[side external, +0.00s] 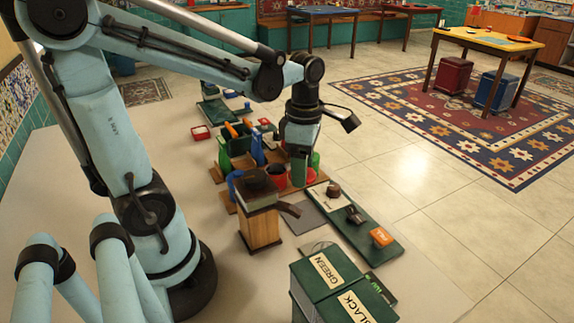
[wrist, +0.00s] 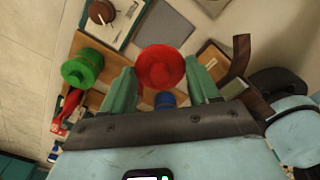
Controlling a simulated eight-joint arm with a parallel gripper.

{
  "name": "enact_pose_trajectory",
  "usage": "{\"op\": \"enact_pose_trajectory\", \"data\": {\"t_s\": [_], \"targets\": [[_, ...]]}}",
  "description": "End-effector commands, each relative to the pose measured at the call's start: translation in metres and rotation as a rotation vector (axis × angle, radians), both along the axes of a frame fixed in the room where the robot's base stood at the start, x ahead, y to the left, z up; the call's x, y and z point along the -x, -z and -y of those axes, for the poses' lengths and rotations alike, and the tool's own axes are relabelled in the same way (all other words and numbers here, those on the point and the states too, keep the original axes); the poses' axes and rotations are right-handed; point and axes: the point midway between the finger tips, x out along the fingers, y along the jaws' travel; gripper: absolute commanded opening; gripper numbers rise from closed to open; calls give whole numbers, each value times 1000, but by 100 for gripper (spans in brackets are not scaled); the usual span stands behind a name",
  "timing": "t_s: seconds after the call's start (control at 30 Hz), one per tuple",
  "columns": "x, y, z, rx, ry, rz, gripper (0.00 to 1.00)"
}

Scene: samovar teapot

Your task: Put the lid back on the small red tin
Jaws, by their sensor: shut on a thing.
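My gripper (wrist: 160,72) points down, with its two teal fingers on either side of a round red lid (wrist: 160,66) and shut on it. In the side view my gripper (side external: 299,176) is low over the crowded part of the table, with a bit of red showing beside its fingers. A small red tin (side external: 276,180) with a dark open top stands just left of the fingers in that view. The fingers hide what lies directly under the held lid, and I cannot tell whether the lid touches anything below.
A green round tin (wrist: 82,68) and a blue one (wrist: 165,100) stand close by. A green tray with knobs (side external: 362,225) lies right; large green boxes (side external: 335,285) stand nearer.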

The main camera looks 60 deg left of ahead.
Motion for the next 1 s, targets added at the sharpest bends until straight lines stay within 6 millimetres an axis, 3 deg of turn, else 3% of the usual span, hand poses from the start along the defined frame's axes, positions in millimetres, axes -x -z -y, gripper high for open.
{"op": "enact_pose_trajectory", "data": {"t_s": [0.3,0.47,0.67,1.0], "targets": [[-1,-18,-79,-4,-335,2,32],[4,-23,-107,-4,-453,3,32],[6,-20,-116,-5,-494,3,32],[6,8,-116,-6,-491,3,32]]}}
